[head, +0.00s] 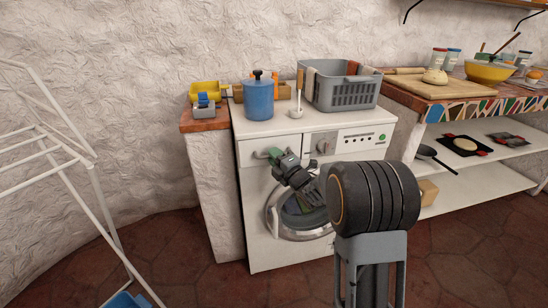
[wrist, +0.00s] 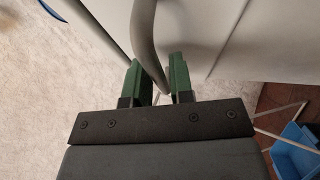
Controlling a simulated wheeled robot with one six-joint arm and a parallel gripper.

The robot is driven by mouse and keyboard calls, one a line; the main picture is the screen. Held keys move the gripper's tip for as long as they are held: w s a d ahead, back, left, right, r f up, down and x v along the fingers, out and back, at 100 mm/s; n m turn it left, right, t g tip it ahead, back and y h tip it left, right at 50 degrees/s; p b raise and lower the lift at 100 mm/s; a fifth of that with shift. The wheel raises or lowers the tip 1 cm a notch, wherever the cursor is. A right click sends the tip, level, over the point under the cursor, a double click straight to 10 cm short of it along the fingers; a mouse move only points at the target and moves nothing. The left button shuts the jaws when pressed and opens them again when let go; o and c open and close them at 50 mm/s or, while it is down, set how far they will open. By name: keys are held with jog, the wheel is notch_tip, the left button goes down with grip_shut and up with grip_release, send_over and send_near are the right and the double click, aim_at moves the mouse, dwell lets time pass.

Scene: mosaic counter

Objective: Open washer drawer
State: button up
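The white washer (head: 262,220) stands against the wall, with a round glass door (head: 297,215) low on its front. Its drawer (head: 247,147) is at the upper left of the front and looks closed, partly hidden by my gripper. My gripper (head: 268,154) is at the drawer front, reaching in from the right. In the wrist view, a curved grey handle (wrist: 147,45) passes between the green fingers of my gripper (wrist: 158,78).
A white drying rack (head: 70,165) is at left, with a blue bin (head: 127,300) below. A mosaic counter (head: 465,108) is at right.

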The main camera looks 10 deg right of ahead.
jog(key=shift+w, duration=0.15)
grip_shut()
jog(key=shift+a, duration=0.1)
dwell(0.3)
